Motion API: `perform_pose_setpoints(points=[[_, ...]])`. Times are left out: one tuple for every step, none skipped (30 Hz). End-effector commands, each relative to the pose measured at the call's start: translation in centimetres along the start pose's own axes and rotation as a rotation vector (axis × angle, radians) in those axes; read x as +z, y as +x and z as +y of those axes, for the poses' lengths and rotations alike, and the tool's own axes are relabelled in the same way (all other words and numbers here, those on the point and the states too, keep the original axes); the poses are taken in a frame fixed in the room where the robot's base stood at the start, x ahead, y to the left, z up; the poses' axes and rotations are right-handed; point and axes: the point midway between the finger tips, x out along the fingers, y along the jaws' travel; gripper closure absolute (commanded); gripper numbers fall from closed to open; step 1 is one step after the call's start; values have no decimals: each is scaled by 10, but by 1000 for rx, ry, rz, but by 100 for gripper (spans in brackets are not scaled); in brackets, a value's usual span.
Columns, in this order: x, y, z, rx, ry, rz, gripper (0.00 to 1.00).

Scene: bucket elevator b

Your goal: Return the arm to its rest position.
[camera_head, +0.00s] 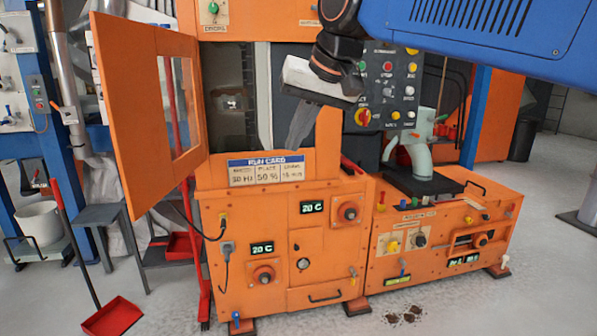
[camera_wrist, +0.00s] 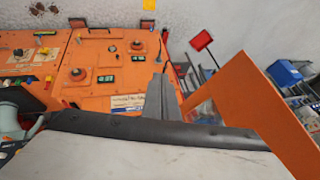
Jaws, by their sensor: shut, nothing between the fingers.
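My gripper (camera_head: 301,126) hangs from my arm at the upper middle of the head view, pointing down, with its grey fingers closed together and nothing between them. It is in front of the orange machine (camera_head: 290,215), above and right of the run card (camera_head: 266,170). In the wrist view the closed fingers (camera_wrist: 160,98) point toward the machine's front panel (camera_wrist: 108,62). The white and black gripper body fills the bottom of that view. My blue arm link covers the upper right of the head view.
An orange door (camera_head: 130,120) stands open at the left. A control panel (camera_head: 393,85) with buttons is behind my gripper at the right. A pale green pipe fitting (camera_head: 425,155) stands on the lower orange unit. A red dustpan (camera_head: 113,316) and dark spilled bits (camera_head: 403,314) lie on the floor.

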Motion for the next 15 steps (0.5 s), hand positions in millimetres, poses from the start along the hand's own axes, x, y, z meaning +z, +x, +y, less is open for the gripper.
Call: perform_pose_setpoints(points=[[15,1,28,25,13,4,100],[23,3,43,38,17,5,100],[35,5,61,56,21,7,100],[44,6,75,69,25,8,100],[54,8,89,83,29,8,100],[67,11,106,100,34,9,100],[78,13,119,113,37,9,100],[89,16,132,126,42,8,100],[105,19,148,142,46,7,100],[116,22,160,154,50,7,100],[129,24,172,167,55,5,100],[145,28,186,184,59,4,100],[158,31,197,196,63,3,100],[171,35,208,208,66,1,100],[190,40,222,225,72,-3,100]])
